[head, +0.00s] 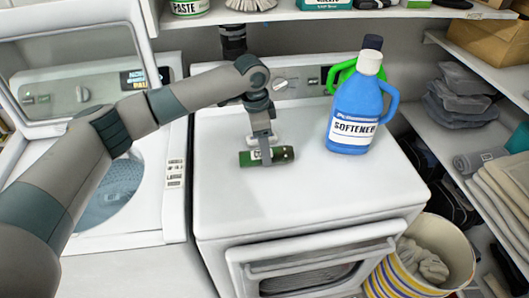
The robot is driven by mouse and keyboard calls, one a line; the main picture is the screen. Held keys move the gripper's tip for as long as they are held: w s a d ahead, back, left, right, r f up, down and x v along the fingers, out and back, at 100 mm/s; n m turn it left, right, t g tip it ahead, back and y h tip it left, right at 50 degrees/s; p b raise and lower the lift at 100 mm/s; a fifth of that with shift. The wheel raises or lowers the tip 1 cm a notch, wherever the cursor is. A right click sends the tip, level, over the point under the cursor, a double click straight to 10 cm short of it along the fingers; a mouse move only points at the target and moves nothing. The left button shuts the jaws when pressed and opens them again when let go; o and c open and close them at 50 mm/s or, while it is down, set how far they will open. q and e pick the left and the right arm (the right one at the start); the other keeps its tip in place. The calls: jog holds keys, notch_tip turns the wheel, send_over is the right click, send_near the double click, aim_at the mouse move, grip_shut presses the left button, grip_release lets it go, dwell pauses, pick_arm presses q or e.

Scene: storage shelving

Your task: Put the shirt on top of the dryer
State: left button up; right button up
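The white dryer (225,205) stands in the middle, its top mostly bare. A dark green cylinder (283,154) with a label lies on its top. My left gripper (264,158) points down right at this cylinder; I cannot tell whether its fingers hold it. A white item behind the gripper is mostly hidden. No shirt is clearly recognisable. Grey cloth (424,262) lies in a striped basket (458,262) at the dryer's front right. Folded dark grey cloths (462,98) lie on the right shelf. My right gripper is not in view.
A blue softener jug (355,112) stands at the dryer top's back right, with a green-handled bottle (342,74) behind it. The washer (168,200) is open at left. Shelves hold a cardboard box (490,40) and beige folded cloths (505,190). The dryer top's front is free.

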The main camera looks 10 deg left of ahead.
pick_arm(q)
notch_tip(320, 180, up, 9)
jog(key=a+b, duration=0.1)
jog(key=b, duration=0.2)
jog(key=shift+s+r, duration=0.15)
jog(key=shift+r, duration=0.05)
